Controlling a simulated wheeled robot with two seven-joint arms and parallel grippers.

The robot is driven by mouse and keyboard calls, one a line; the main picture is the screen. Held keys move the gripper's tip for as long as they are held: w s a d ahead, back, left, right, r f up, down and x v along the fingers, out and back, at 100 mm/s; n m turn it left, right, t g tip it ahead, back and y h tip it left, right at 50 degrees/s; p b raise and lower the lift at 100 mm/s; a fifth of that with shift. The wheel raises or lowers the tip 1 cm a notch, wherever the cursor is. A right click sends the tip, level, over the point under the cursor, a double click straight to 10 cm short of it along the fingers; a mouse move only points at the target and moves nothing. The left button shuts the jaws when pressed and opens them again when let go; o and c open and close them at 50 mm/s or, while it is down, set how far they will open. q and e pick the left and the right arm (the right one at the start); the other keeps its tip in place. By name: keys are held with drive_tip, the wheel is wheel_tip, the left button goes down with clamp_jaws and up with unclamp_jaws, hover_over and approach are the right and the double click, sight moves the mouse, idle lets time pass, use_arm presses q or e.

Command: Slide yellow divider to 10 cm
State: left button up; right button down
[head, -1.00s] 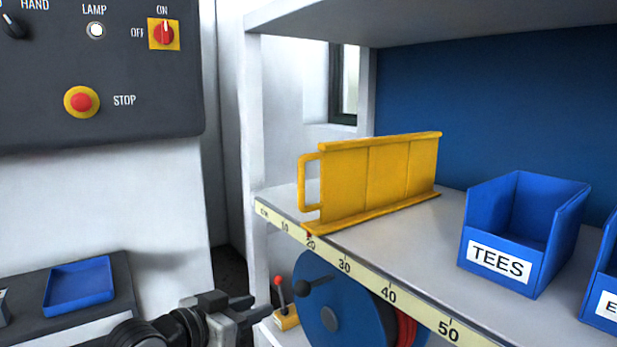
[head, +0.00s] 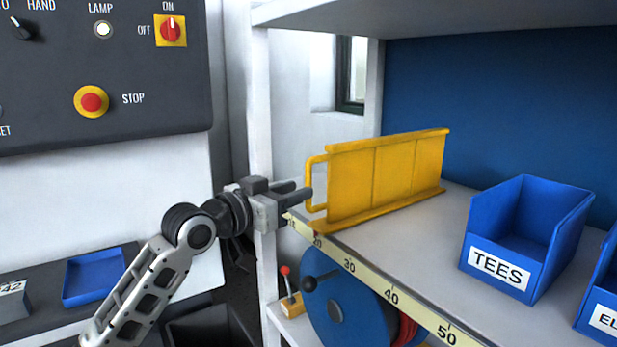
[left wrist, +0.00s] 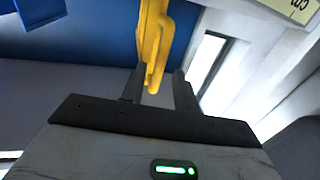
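The yellow divider (head: 385,175) stands upright on the shelf, its front foot at about the 20 mark of the cm scale (head: 370,277). Its loop handle (head: 318,160) sticks out at its front edge. My left gripper (head: 303,190) is at the handle, in front of the shelf edge, and hides part of the scale left of 20. In the left wrist view the left gripper (left wrist: 158,88) is open, with the handle (left wrist: 154,65) reaching between its two fingers. A gap shows beside the handle, so no grip is visible. My right gripper is not in view.
A blue TEES bin (head: 520,240) stands on the shelf right of the divider, with bare shelf between. A white shelf post (head: 262,120) is close behind my left gripper. A blue reel (head: 345,305) sits below the shelf. The control panel (head: 100,75) is at left.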

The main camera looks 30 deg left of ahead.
sight(308, 208)
use_arm(q)
drive_tip(key=shift+w+d+p, duration=0.2)
drive_tip(key=shift+w+p, duration=0.05)
drive_tip(key=shift+w, duration=0.85)
drive_tip(key=shift+w+d+p, duration=0.2)
drive_tip(key=shift+w, duration=0.9)
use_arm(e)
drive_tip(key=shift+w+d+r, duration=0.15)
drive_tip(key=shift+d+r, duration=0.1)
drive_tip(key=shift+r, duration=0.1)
use_arm(q)
drive_tip(key=shift+c, duration=0.2)
